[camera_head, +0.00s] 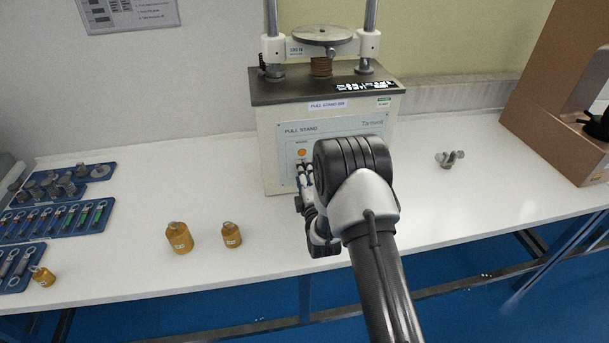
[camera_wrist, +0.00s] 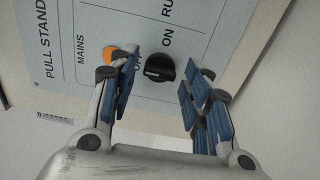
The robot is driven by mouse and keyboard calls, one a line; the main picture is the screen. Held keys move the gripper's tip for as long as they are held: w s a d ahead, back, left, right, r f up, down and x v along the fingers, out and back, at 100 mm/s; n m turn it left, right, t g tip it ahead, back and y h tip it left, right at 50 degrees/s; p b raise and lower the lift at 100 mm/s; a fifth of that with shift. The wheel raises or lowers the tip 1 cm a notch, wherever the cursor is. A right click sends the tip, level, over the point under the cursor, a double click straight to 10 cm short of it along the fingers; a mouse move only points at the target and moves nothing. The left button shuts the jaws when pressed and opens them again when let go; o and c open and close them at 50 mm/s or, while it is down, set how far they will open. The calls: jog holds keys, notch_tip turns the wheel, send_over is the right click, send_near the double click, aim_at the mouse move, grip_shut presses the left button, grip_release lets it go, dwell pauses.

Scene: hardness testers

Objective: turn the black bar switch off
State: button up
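The black bar switch (camera_wrist: 160,68) is on the light panel of the pull stand (camera_head: 320,140). In the wrist view it sits between the fingers of my gripper (camera_wrist: 163,80). The fingers are open, one at each side, with a visible gap to the right finger and a small gap to the left. The ON label shows beside the switch; the other label is partly covered by the left finger. I cannot tell clearly which label the bar points at. In the head view my gripper (camera_head: 303,172) is close to the panel and hides the switch.
An orange lamp (camera_head: 302,153) is on the panel near the switch. Brass weights (camera_head: 179,238) stand on the white bench (camera_head: 130,275) at front left, near blue trays (camera_head: 75,222).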

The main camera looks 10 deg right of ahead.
jog(key=shift+o, duration=0.2)
jog(key=s, duration=1.2)
notch_tip(320, 180, up, 8)
jog(key=w+m+g, duration=0.2)
jog(key=m+g, duration=0.1)
jog(key=m, duration=0.1)
jog(key=s+r+m+g, duration=0.4)
jog(key=s+r+m, duration=0.1)
jog(key=s+r, duration=0.25)
jog(key=s+r+m+g, duration=0.2)
jog(key=s+m+g, duration=0.1)
jog(key=s, duration=1.1)
jog(key=s+r+m+g, duration=0.2)
jog(key=s+m, duration=0.4)
jog(key=s, duration=0.9)
jog(key=shift+r+g, duration=0.15)
jog(key=shift+g, duration=0.55)
